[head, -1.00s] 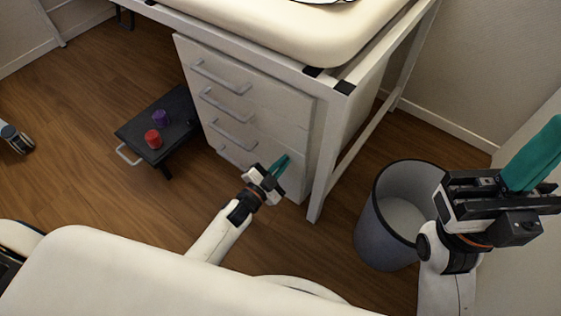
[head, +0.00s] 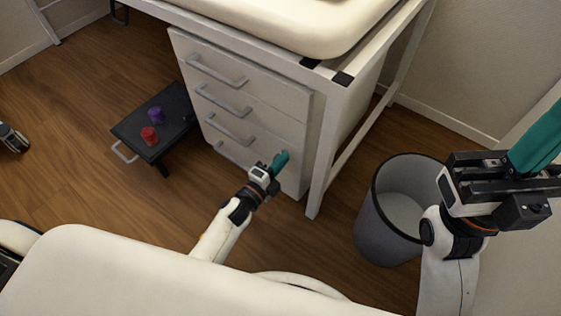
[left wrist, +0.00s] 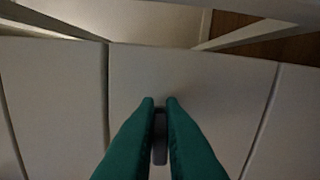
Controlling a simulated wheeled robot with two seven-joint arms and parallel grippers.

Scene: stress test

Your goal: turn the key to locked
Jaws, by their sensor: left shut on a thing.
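The white drawer cabinet (head: 245,105) stands under the table in the head view. My left gripper (head: 280,161) is at the right part of its lower front, with its teal fingers close together. In the left wrist view the fingers (left wrist: 160,108) are shut on a small grey piece, which looks like the key (left wrist: 160,150), against the pale drawer front (left wrist: 200,85). The key's turn angle and any lock markings cannot be made out; in the head view the fingers hide it. My right gripper (head: 535,140) is raised at the right, away from the cabinet; its finger gap is not clear.
A grey bin (head: 380,215) stands on the floor right of the table leg (head: 325,160). A low black stool (head: 170,150) left of the cabinet carries a red cup (head: 149,136) and a purple cup (head: 155,114). Wooden floor at the left is mostly clear.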

